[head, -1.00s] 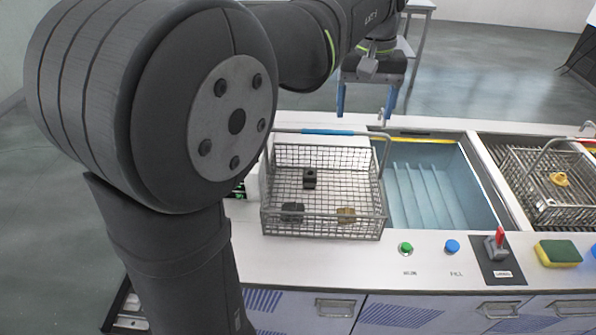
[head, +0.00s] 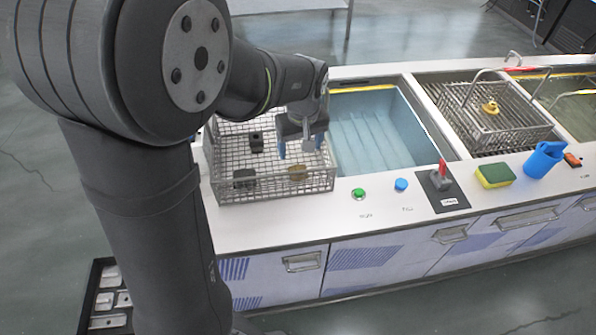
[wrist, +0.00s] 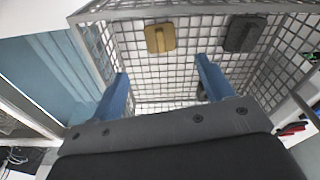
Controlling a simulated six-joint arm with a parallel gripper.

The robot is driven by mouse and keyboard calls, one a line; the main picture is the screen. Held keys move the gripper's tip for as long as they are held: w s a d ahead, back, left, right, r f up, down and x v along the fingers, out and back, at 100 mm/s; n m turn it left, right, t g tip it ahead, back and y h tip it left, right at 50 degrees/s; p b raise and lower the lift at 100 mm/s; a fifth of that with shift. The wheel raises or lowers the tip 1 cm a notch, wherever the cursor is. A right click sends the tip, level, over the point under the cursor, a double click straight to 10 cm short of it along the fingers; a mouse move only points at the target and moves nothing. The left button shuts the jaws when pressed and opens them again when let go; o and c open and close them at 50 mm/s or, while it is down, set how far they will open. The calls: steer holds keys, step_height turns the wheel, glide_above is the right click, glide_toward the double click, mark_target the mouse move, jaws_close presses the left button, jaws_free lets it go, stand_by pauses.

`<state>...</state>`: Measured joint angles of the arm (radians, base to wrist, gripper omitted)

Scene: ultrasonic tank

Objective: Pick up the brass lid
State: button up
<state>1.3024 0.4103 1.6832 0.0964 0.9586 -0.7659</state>
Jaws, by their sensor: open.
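The brass lid (head: 297,172) lies in the near right part of the left wire basket (head: 275,194). In the wrist view the lid (wrist: 160,38) is a flat, gold-brown square piece with a raised middle, lying on the mesh beyond my fingertips. My gripper (head: 301,150) is open and empty, with blue fingers pointing down above the basket's right side. In the wrist view the fingers (wrist: 163,70) are spread, with the lid apart from them and roughly in line with the gap.
Two dark pieces share the basket, one near (head: 244,178) and one farther back (head: 256,141). A blue tank (head: 370,135) adjoins it on the right. Another wire basket (head: 500,143) holds a yellow piece (head: 490,107). Buttons, a red-handled switch and a sponge (head: 495,175) line the front.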

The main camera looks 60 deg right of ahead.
mark_target(298, 169)
steer(key=f, duration=0.8)
steer(key=shift+w+d+f, duration=0.15)
steer(key=shift+w+f, duration=0.25)
steer(key=shift+c, duration=0.4)
steer(key=c, duration=1.1)
